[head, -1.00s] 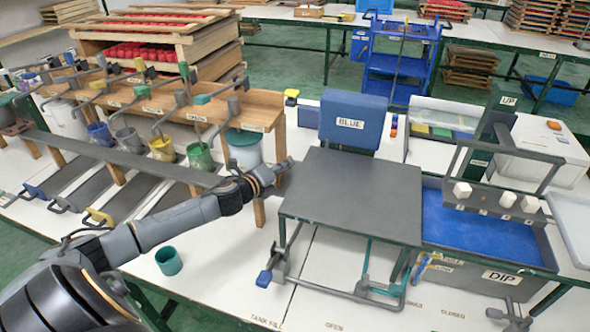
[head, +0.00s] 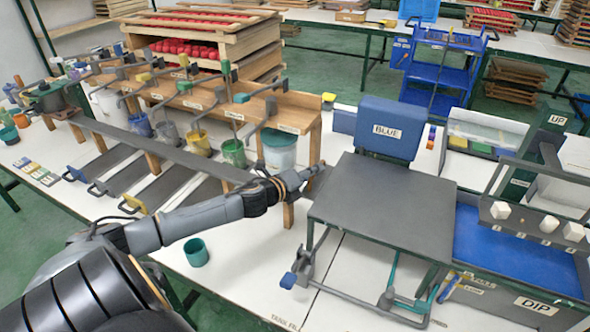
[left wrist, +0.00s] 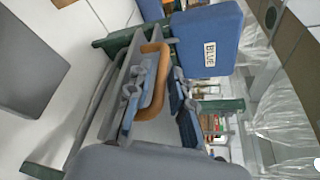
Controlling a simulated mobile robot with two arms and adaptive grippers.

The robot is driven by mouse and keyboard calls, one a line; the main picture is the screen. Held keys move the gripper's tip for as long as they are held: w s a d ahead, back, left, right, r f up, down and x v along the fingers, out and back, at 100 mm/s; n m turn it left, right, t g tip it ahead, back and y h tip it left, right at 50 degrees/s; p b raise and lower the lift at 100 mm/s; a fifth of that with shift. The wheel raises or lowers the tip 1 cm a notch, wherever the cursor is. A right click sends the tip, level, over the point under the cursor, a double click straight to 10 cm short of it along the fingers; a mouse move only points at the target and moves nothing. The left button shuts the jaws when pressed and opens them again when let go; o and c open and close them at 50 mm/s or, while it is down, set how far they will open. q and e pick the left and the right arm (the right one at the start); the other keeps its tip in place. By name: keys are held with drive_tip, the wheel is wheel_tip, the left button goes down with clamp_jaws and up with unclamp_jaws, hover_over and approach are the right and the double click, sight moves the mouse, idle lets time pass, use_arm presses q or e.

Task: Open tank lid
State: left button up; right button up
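The dark grey flat lid (head: 382,208) lies level on a dark green frame, in front of the upright blue panel (head: 390,126) marked BLUE. The panel also shows in the left wrist view (left wrist: 208,38). My left gripper (head: 318,172) reaches the lid's back left corner. In the left wrist view, my left gripper (left wrist: 162,100) has its fingers on either side of a tan looped handle (left wrist: 155,72). Whether they press on it is unclear. The tank's inside under the lid is hidden. My right gripper is not in view.
The DIP tank (head: 520,250) with blue liquid stands close on the right. A wooden rack (head: 215,95) with pots stands to the left. A teal cup (head: 196,252) sits on the white table (head: 240,285), below my left arm. Table space around the cup is clear.

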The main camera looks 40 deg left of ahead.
use_arm(q)
drive_tip(key=v, duration=1)
drive_tip(key=shift+r, duration=0.1)
drive_tip(key=shift+s, duration=0.15)
idle(0.4)
